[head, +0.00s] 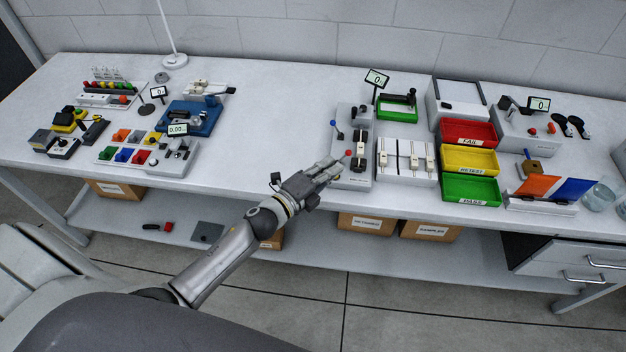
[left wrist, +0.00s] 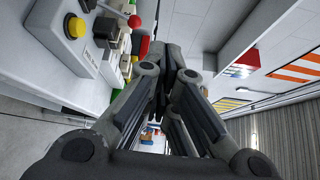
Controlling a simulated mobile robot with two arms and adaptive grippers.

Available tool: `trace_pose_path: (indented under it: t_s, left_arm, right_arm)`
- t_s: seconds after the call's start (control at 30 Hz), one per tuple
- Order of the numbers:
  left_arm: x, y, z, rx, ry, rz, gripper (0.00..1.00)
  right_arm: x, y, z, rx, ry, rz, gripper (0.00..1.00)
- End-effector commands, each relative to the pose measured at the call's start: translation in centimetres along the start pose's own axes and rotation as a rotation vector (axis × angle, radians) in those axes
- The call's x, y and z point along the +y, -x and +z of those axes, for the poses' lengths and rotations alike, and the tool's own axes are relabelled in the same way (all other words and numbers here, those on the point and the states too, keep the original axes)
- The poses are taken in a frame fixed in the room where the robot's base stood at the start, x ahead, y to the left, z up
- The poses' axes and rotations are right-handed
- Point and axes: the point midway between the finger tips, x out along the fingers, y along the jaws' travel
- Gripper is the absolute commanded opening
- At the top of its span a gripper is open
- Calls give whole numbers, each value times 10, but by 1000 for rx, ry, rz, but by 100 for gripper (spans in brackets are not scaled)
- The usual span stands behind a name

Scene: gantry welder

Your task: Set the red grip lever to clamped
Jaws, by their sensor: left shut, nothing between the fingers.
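The welder unit (head: 355,122) is a grey box near the front edge of the bench. A red ball knob (head: 348,153), which looks like the end of the red grip lever, is at its front left side. The red knob also shows in the left wrist view (left wrist: 134,21), just left of the fingers. My left gripper (head: 338,166) is shut and empty, with its fingertips close beside the red knob. I cannot tell whether they touch. The lever's shaft is mostly hidden. My right gripper is not in view.
A blue-knobbed lever (head: 334,123) stands at the unit's back left. A white fixture (head: 405,178) is to the right, then red (head: 484,144), yellow (head: 490,169) and green (head: 490,199) trays. The bench (head: 265,140) is bare left of the unit. A yellow button (left wrist: 74,26) shows up close.

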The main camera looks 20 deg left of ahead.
Motion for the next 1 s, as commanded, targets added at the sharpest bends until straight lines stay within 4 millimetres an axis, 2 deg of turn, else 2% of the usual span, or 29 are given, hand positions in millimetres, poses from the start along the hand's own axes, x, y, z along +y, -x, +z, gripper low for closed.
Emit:
trace_pose_path:
  t_s: [0.1, 0.3, 0.37, 0.53, 0.73, 1.0]
  left_arm:
    - [-5, 14, -2, 0, -2, 0, 0]
    - [-17, 43, -7, 1, -2, 1, 0]
    - [-21, 50, -8, 2, -2, 1, 0]
    - [-28, 66, -10, 0, 0, 2, 0]
    - [-32, 71, -11, 0, 0, 0, 0]
    - [-32, 71, -11, 0, 0, 0, 0]
  right_arm:
    - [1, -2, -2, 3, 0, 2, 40]
    - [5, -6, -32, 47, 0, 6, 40]
    - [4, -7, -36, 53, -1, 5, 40]
    - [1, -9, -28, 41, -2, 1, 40]
    - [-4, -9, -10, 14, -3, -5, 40]
    - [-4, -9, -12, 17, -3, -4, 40]
